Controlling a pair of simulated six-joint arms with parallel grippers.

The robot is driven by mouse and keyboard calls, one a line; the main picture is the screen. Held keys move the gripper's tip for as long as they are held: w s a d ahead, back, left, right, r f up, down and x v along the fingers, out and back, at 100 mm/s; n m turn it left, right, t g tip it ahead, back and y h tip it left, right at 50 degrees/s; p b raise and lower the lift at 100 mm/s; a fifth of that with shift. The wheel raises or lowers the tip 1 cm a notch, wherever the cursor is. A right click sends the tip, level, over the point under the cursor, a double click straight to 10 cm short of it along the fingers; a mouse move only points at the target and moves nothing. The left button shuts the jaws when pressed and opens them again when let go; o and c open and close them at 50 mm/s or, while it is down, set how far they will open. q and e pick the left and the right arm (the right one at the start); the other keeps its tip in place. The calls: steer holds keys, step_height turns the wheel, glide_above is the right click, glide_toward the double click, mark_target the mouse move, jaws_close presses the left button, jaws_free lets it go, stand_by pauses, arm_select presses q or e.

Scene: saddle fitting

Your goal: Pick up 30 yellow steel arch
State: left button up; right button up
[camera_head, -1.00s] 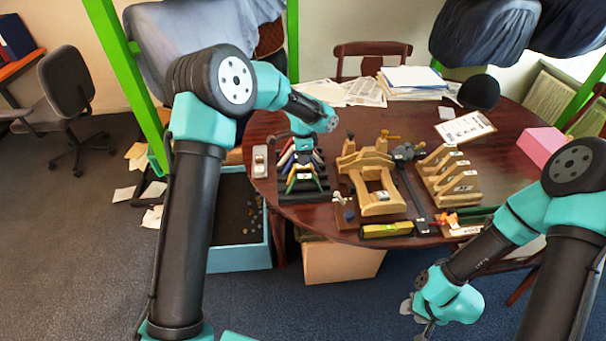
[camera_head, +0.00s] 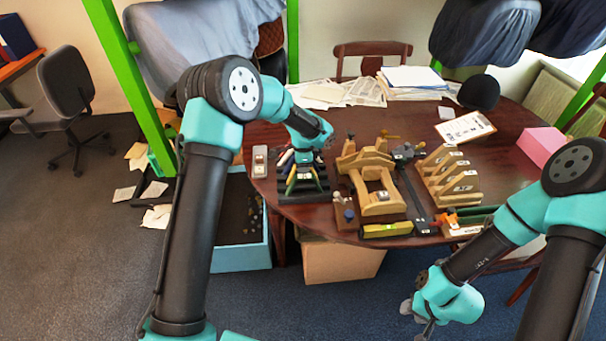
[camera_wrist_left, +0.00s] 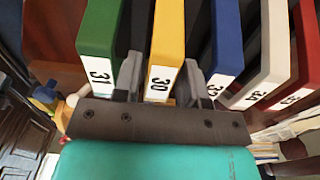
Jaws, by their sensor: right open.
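The yellow arch labelled 30 (camera_wrist_left: 167,45) stands in a row of coloured arches, between green 31 (camera_wrist_left: 100,35) and blue (camera_wrist_left: 226,40). My left gripper (camera_wrist_left: 162,82) has one finger on each side of the yellow arch's labelled end. I cannot tell whether the fingers press on it. In the head view my left gripper (camera_head: 304,160) is low over the black rack (camera_head: 318,197) and hides much of the row. My right gripper (camera_head: 425,322) is open and empty, low in front of the table at the right.
White 34 (camera_wrist_left: 268,55) and red (camera_wrist_left: 305,55) arches stand close to the right of blue. A wooden fixture (camera_head: 378,190) and a slotted wooden stand (camera_head: 450,175) are right of the rack. A yellow level (camera_head: 387,230) lies at the table's front edge.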

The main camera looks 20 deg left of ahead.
arm_select(q)
steer(key=shift+c, duration=0.3)
jaws_close()
steer(key=shift+r, duration=0.1)
step_height(320, 180, up, 10)
steer(key=shift+f, duration=0.1)
stand_by(0.5)
steer(key=shift+w, duration=0.15)
stand_by(0.3)
